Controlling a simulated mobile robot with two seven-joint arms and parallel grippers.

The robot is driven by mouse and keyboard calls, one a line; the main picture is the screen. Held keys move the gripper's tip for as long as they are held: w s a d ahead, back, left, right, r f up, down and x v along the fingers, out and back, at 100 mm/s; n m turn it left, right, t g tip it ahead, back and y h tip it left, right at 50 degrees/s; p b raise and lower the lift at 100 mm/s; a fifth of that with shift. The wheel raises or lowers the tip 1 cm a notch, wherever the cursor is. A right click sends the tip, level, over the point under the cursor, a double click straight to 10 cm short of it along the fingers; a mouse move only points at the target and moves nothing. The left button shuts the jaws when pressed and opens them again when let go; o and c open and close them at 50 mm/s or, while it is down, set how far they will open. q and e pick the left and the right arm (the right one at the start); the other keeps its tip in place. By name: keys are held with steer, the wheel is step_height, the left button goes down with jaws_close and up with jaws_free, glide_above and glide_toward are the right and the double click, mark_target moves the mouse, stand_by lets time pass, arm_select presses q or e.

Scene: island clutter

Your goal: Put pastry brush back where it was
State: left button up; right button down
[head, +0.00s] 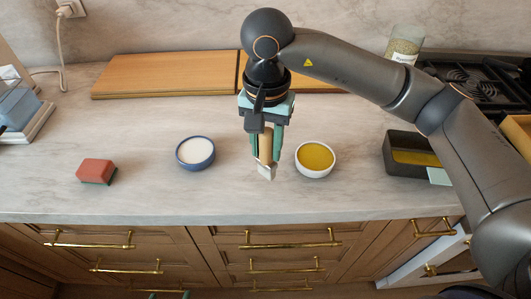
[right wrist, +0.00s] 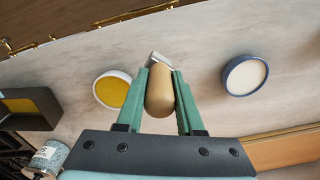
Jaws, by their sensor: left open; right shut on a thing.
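The pastry brush (head: 265,172) has a light wooden handle and a pale tip. My right gripper (head: 267,155) is shut on its handle and holds it tip down over the counter, between two bowls. In the right wrist view the brush (right wrist: 158,96) sits between the green fingers (right wrist: 161,75), handle end towards the camera. I cannot tell whether its tip touches the counter. A white bowl of yellow liquid (head: 315,159) is just right of the brush. It also shows in the right wrist view (right wrist: 113,91). Only the fingertips of my left gripper (head: 169,295) show, open and empty, at the bottom edge.
A blue-rimmed bowl of white contents (head: 195,152) and a red sponge (head: 96,171) stand left. A dark pan (head: 399,167) with yellow contents stands right, beneath my arm. Wooden boards (head: 165,75), a jar (head: 405,45) and a stove (head: 475,83) are behind. The front-left counter is clear.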

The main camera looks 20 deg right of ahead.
mark_target(265, 157)
steer(key=f+p, duration=0.1)
steer(key=f, duration=0.2)
steer(key=shift+w+f, duration=0.15)
steer(key=shift+w, duration=0.05)
steer(key=shift+f, duration=0.2)
steer(key=shift+f+b, duration=0.2)
steer(key=shift+b, duration=0.1)
steer(key=c, duration=0.5)
jaws_free()
steer(key=shift+c, duration=0.2)
steer(key=shift+r, duration=0.15)
